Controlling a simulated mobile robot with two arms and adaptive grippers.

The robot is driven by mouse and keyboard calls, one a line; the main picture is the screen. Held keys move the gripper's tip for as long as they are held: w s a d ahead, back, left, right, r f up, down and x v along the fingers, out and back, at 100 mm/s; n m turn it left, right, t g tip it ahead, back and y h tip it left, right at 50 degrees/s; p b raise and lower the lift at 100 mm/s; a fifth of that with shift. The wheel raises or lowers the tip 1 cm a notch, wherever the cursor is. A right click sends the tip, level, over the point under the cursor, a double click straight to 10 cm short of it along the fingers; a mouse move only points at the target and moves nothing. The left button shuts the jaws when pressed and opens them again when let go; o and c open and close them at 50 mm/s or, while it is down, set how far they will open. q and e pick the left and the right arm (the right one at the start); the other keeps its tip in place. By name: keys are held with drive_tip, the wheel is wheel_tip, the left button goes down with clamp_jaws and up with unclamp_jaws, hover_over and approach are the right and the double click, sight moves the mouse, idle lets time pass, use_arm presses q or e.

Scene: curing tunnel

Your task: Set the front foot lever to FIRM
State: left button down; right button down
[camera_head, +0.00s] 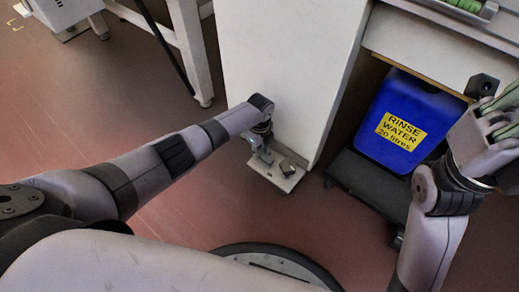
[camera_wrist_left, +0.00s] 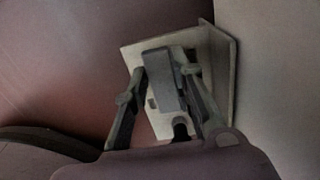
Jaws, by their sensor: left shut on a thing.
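The front foot is a pale plate (camera_head: 282,181) at the bottom of the white cabinet; it also shows in the wrist view (camera_wrist_left: 222,88). My left gripper (camera_head: 262,155) reaches down over this plate. In the wrist view, the left gripper's fingers (camera_wrist_left: 167,82) stand on both sides of a dark grey block-like lever (camera_wrist_left: 160,70) and are shut on it. The fingers partly hide the lever, and no FIRM marking is readable. My right gripper (camera_head: 500,118) is at the right edge, away from the foot; its jaw opening is unclear.
The white cabinet side (camera_head: 290,70) rises right behind the foot. A blue rinse water container (camera_head: 405,112) stands on a dark low trolley (camera_head: 362,175) to the right. A white table leg (camera_head: 192,50) stands at the upper left. Red floor (camera_head: 80,110) is clear on the left.

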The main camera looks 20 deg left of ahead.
sight(260, 153)
use_arm(q)
drive_tip(key=c, duration=1.4)
unclamp_jaws()
drive_tip(key=shift+o, duration=0.2)
drive_tip(key=shift+r, duration=0.1)
wheel_tip(260, 153, up, 12)
